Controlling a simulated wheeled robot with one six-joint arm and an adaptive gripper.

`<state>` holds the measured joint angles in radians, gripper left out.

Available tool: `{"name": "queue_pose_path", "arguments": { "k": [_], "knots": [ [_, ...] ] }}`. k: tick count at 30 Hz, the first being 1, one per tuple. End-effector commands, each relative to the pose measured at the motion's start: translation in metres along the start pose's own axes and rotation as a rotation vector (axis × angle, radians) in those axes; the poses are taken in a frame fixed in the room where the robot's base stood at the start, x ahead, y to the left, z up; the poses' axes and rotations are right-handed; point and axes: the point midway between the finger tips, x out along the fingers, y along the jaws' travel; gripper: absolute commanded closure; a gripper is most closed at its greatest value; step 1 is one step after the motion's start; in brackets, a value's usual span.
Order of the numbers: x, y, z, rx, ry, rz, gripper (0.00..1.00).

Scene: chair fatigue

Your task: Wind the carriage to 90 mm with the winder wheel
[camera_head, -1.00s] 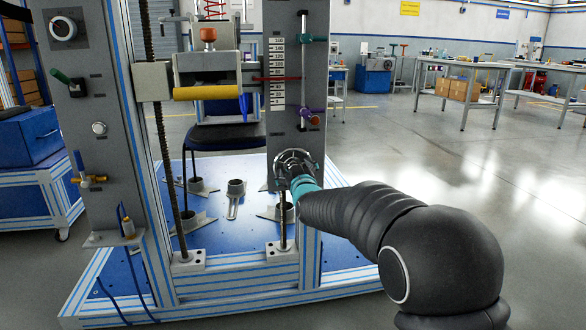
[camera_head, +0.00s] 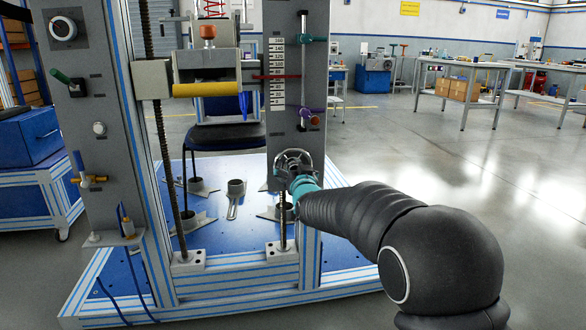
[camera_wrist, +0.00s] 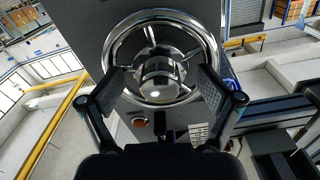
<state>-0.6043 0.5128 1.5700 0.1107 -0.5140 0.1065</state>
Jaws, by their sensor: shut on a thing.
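The winder wheel (camera_head: 290,158) is a shiny metal ring on the front of the right grey column. In the wrist view the wheel (camera_wrist: 160,72) shows its rim, spokes and round hub. My gripper (camera_head: 299,176) is at the wheel. The carriage (camera_head: 206,68) is a grey block with a yellow bar between the two columns.
A teal clamp (camera_head: 306,39) and a purple lever (camera_head: 311,113) sit on the right column above the wheel. A dark chair seat (camera_head: 226,137) stands behind the carriage on the blue base plate (camera_head: 230,222).

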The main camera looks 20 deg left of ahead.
Motion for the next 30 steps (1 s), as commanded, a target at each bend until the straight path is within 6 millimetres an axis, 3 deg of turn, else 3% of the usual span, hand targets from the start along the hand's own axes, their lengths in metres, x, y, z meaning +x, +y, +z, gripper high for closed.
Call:
{"name": "queue_pose_path", "arguments": {
  "k": [17, 30],
  "knots": [
    [0.0010, -0.0003, -0.0037, 0.511, 0.008, -0.003, 0.49],
    [0.0010, -0.0002, -0.0037, 0.585, 0.008, -0.003, 0.50]
  ]
}}
